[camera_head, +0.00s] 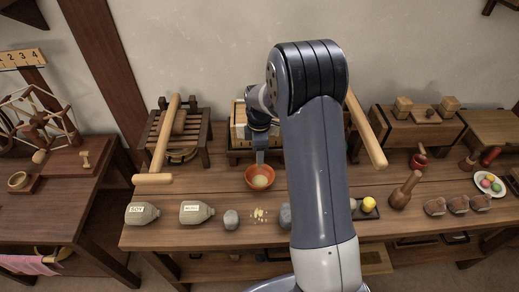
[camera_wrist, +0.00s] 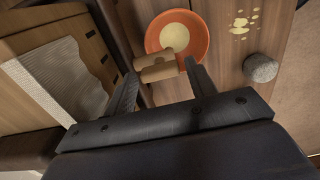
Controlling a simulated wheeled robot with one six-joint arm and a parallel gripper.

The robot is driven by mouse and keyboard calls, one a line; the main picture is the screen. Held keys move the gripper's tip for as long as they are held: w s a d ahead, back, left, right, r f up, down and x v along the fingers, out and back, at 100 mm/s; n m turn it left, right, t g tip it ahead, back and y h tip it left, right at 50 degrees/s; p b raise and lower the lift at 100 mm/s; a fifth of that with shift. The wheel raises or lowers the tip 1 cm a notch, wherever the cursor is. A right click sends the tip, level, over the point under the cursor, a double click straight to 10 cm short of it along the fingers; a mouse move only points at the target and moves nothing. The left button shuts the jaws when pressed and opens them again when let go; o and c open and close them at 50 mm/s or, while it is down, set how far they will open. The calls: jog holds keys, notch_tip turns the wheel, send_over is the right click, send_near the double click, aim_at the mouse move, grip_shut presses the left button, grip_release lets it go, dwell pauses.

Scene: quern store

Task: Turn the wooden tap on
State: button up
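The wooden tap (camera_wrist: 158,70) shows in the wrist view as a light brown, rounded wooden piece in front of an orange bowl (camera_wrist: 178,40) with pale contents. My gripper (camera_wrist: 162,70) is open, its two dark fingers set well apart with the tap's end between them. I cannot tell whether either finger touches it. In the head view my gripper (camera_head: 260,157) points down just behind the orange bowl (camera_head: 260,177), in front of a wooden box (camera_head: 239,122). The tap itself is not clear there, and my arm hides much of that area.
Bottles (camera_head: 196,212), stones (camera_head: 231,219) and crumbs (camera_head: 259,215) lie along the bench front. A slatted wooden rack (camera_head: 180,143) stands left of the box. A wooden pestle (camera_head: 405,191) and a plate of coloured balls (camera_head: 489,184) are at the right.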

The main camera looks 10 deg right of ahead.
jog(key=shift+o, duration=1)
notch_tip(320, 180, up, 11)
jog(key=shift+f, duration=0.2)
notch_tip(320, 180, down, 11)
jog(key=shift+r, duration=0.15)
jog(key=shift+r, duration=0.15)
